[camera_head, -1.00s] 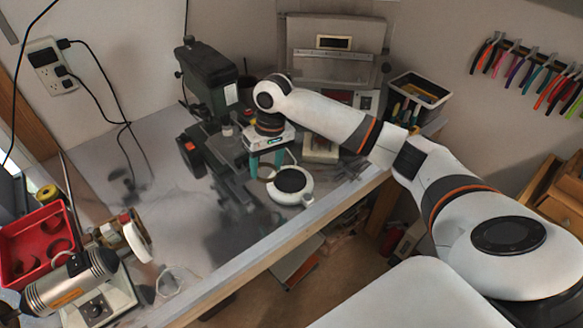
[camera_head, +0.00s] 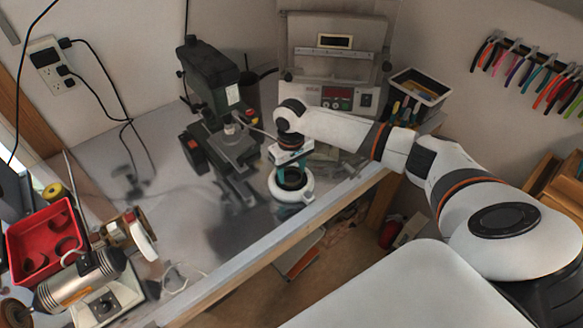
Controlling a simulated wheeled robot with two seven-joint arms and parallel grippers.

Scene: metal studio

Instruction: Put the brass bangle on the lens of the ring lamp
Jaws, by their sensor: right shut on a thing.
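The ring lamp (camera_head: 308,197) is a white round body with a dark lens (camera_head: 291,183), near the front edge of the workbench. My right gripper (camera_head: 291,178) has teal fingers and points down directly over the lens. It is shut on the brass bangle, which is small and mostly hidden between the fingers and against the dark lens. I cannot tell whether the bangle touches the lens. My left gripper is not in view.
A green drill press (camera_head: 210,80) stands just left of the lamp. Behind are a grey machine with a panel (camera_head: 335,97) and a tool bin (camera_head: 422,85). A red tray (camera_head: 45,240) and a motor tool (camera_head: 80,280) are at left. The bench (camera_head: 165,215) between is mostly clear.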

